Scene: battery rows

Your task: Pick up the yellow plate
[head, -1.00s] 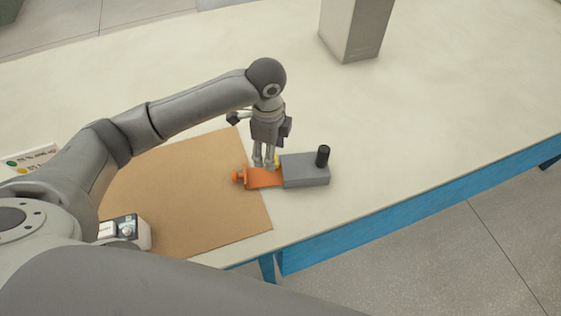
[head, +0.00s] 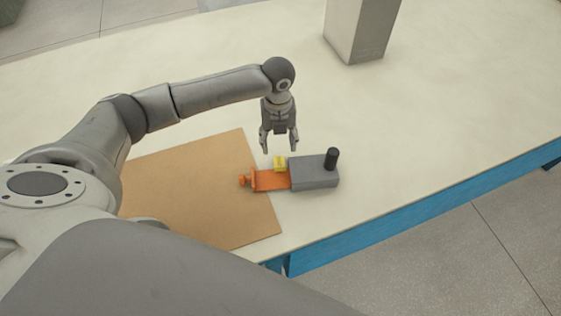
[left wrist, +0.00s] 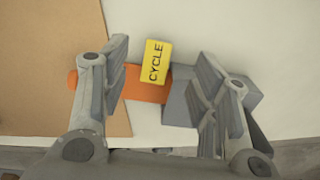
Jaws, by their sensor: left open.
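The yellow plate (head: 280,163) is a small block at the back edge of an orange piece (head: 271,181), beside a grey block. In the left wrist view the yellow plate (left wrist: 155,62) shows the word CYCLE and overlaps the orange piece (left wrist: 143,89). My left gripper (head: 279,149) is open and empty, pointing down above the yellow plate. In the left wrist view the plate appears between the spread fingers of my left gripper (left wrist: 163,60), with gaps on both sides. My right gripper is not in view.
The grey block (head: 312,174) with a black knob (head: 331,158) joins the orange piece on the right. A brown mat (head: 190,190) lies to the left. A grey box (head: 360,30) stands at the back. The pale table (head: 440,100) is clear to the right.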

